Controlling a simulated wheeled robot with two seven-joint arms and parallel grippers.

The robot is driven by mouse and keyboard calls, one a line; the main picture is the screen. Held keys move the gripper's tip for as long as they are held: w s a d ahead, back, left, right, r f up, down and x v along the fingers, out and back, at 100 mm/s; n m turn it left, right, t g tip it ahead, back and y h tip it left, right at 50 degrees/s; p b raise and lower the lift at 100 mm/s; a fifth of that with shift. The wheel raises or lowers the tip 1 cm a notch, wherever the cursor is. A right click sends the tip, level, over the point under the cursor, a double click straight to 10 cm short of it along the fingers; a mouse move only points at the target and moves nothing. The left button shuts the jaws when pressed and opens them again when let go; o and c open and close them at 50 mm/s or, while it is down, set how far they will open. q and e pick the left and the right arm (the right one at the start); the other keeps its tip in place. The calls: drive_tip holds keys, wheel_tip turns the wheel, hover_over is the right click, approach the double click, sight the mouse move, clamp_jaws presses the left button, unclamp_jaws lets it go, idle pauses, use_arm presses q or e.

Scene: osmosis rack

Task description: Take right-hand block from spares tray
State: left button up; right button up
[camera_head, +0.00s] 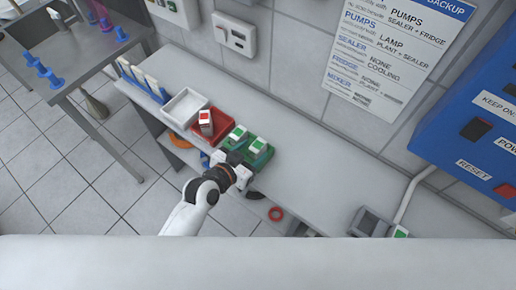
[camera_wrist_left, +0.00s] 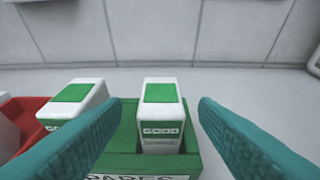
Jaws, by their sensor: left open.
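The green spares tray (camera_head: 262,161) stands on the bench and holds two white blocks with green tops. The right-hand block (camera_head: 258,145) is upright, and in the left wrist view (camera_wrist_left: 160,118) its front reads "GOOD". The left-hand block (camera_head: 238,132) stands beside it, partly behind a finger in the left wrist view (camera_wrist_left: 75,97). My left gripper (camera_head: 240,167) is at the tray's front side. In the left wrist view its teal fingers (camera_wrist_left: 160,106) are open, one on each side of the right-hand block, with nothing gripped. My right gripper is not in view.
A red tray (camera_head: 192,128) with a red-topped block (camera_head: 205,118) adjoins the spares tray on the left. A white tray (camera_head: 172,107) stands beyond it. The bench (camera_head: 330,180) right of the spares tray is clear up to a grey device (camera_head: 368,223).

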sight(261, 143)
use_arm(q)
drive_tip(key=shift+p+x, duration=0.75)
drive_tip(key=shift+x, duration=1.9)
drive_tip(key=shift+r, duration=0.2)
drive_tip(key=c, duration=1.1)
